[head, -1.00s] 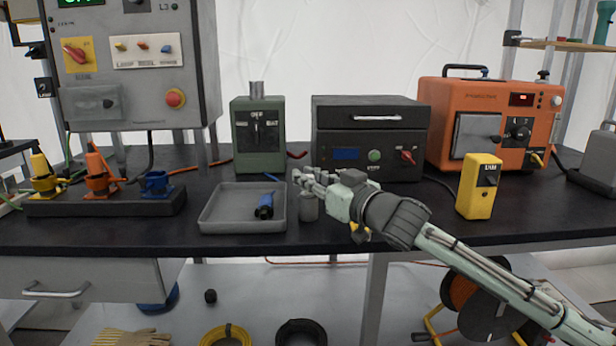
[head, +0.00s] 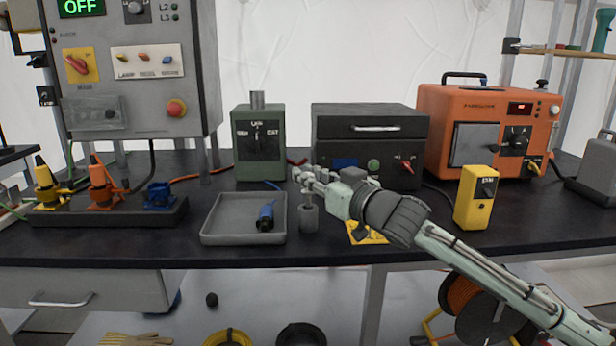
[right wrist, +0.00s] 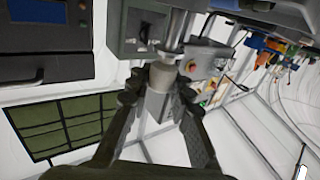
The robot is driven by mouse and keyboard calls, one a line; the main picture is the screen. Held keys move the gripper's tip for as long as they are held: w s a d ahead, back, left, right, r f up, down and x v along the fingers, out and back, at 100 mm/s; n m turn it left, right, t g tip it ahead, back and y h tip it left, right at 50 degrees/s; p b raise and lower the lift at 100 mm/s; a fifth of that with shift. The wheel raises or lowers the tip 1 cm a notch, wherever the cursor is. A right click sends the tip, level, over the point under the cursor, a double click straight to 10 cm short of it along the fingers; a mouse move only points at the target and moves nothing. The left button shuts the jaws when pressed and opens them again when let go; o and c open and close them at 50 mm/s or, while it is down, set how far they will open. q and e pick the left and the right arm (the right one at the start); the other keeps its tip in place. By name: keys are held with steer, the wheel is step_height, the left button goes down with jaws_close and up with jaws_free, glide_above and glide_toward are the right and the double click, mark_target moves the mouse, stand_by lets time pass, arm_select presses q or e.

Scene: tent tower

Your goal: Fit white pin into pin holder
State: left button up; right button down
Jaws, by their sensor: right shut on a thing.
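The pin holder (head: 309,219) is a small grey upright cylinder on the black bench, just right of the grey tray. My right gripper (head: 309,179) is directly above it, shut on the white pin (head: 309,197). The fingers hide much of the pin in the head view. A narrow part shows below them, reaching down to the holder's top; I cannot tell how far it is inside. In the right wrist view the pin (right wrist: 157,104) stands between the two fingers (right wrist: 164,78). My left gripper is not in view.
Behind stand a green box (head: 258,160) and a black device (head: 368,128). A yellow sign (head: 370,236) lies under my forearm; a yellow box (head: 476,198) stands to the right.

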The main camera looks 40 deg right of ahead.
mark_target(310, 192)
steer(key=shift+r+p, duration=0.35)
steer(key=shift+r, duration=0.35)
steer(key=shift+f+b, duration=1.05)
steer(key=shift+f, duration=1.25)
stand_by(0.7)
steer(key=c, duration=1.3)
jaws_free()
steer(key=shift+s+f, duration=0.1)
steer(key=s, duration=1.2)
steer(key=shift+d+r, duration=0.2)
steer(key=shift+d, duration=0.1)
